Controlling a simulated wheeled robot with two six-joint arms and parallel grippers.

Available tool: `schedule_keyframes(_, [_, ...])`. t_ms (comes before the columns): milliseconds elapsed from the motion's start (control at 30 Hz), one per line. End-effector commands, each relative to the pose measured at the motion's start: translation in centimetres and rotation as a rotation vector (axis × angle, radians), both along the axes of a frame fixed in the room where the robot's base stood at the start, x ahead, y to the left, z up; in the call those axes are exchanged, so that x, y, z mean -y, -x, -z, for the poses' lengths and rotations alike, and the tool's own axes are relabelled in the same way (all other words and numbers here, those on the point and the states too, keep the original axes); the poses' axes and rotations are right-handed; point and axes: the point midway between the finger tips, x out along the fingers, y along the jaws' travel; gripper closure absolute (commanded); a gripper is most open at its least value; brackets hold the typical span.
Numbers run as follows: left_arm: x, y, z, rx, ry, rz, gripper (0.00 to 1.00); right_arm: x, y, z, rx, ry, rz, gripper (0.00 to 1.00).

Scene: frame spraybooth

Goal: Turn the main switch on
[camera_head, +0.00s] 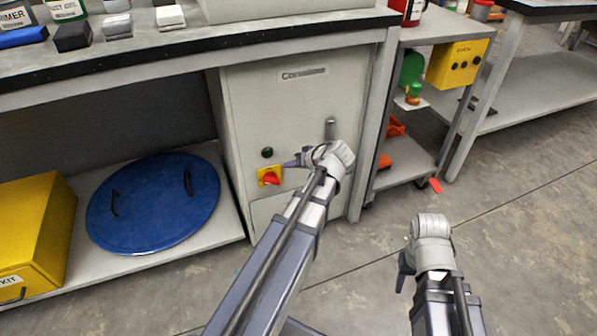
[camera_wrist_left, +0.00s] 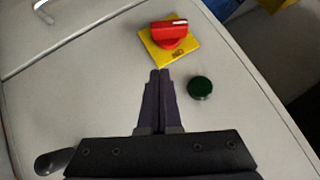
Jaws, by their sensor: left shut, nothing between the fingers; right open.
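The main switch is a red rotary knob (camera_head: 271,178) on a yellow plate (camera_head: 264,171), on the front of a light grey cabinet (camera_head: 300,105). The left wrist view shows the red knob (camera_wrist_left: 170,34) and the yellow plate (camera_wrist_left: 156,53) just beyond my fingertips. A white mark shows at one end of the knob. My left gripper (camera_head: 290,163) is shut and empty, just right of the switch; in the wrist view its tips (camera_wrist_left: 160,74) point at the plate's edge. I cannot tell whether they touch. My right gripper (camera_head: 402,270) is open over the floor at the lower right.
A dark green round button (camera_head: 267,152) sits above the switch. A grey handle (camera_head: 330,128) is on the cabinet at right. A blue round lid (camera_head: 152,203) and a yellow box (camera_head: 35,232) are on the lower shelf at left. The worktop (camera_head: 150,55) overhangs the cabinet.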

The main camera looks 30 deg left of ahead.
Motion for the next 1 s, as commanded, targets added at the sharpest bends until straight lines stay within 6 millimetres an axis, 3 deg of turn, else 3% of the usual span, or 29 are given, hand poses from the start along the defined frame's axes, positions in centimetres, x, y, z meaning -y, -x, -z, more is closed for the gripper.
schedule_keyframes(33, [-0.9,-0.3,1.4,0.0,0.001,-0.004,1.0,0.0,0.0,1.4,0.001,0.0,0.0,0.5])
schedule_keyframes(133, [-2.3,-0.7,2.6,0.0,0.001,-0.003,1.0,0.0,0.0,2.6,0.002,-0.001,0.0,0.5])
schedule_keyframes(400, [-2.7,0.5,4.8,0.0,0.001,0.001,1.0,0.0,-0.1,4.8,0.003,-0.001,0.0,0.5])
schedule_keyframes(1000, [-3.0,0.7,5.2,0.0,0.0,0.0,1.0,0.0,-0.1,5.2,0.004,-0.001,0.0,0.5])
